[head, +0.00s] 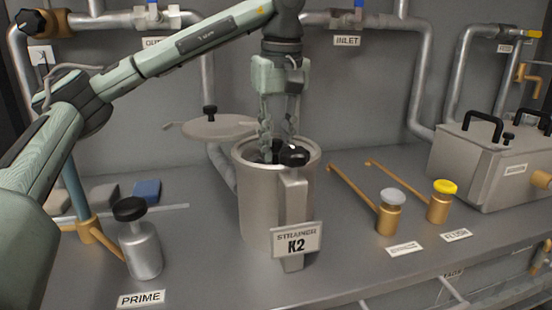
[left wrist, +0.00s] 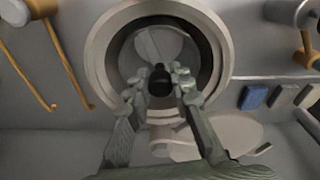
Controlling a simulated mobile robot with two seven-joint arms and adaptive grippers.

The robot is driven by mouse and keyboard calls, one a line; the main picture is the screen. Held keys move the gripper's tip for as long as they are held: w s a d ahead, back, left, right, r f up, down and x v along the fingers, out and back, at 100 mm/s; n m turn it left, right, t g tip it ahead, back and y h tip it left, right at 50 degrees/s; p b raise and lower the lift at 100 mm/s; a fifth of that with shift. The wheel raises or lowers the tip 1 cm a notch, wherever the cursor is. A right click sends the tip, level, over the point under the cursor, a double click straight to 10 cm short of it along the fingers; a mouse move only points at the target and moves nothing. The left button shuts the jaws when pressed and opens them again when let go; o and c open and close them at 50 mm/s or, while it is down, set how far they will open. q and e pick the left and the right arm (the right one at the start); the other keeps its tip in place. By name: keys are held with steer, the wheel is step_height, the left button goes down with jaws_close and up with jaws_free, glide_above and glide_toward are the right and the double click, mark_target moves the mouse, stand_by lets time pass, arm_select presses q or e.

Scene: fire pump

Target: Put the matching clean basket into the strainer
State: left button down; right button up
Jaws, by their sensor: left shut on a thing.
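The strainer (head: 262,205) is an open grey metal pot with a K2 plate (head: 297,241) on its front. A black knob (head: 294,156) sits on its front post. My left gripper (head: 278,148) points down into the strainer's mouth. In the left wrist view its fingers (left wrist: 158,82) are shut on the dark knob of a basket (left wrist: 158,45), whose pale round inside shows within the strainer's rim (left wrist: 93,60). The basket's lower part and any marking on it are hidden. The strainer's lid (head: 225,128), with a black knob, is off to the back left. My right gripper is not in view.
A priming bottle (head: 142,250) stands front left. Blue and grey blocks (head: 147,190) lie behind it. Two brass fittings with grey (head: 392,196) and yellow (head: 444,187) caps stand right. A lidded metal box (head: 488,165) stands far right. Pipes line the back wall.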

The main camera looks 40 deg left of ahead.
arm_select(q)
steer(key=shift+f, duration=1.15)
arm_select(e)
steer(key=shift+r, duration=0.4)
arm_select(q)
steer(key=shift+f, duration=0.2)
steer(key=c, duration=1.3)
jaws_free()
steer(key=shift+c, duration=0.2)
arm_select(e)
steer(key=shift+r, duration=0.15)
arm_select(q)
steer(key=shift+r, duration=0.1)
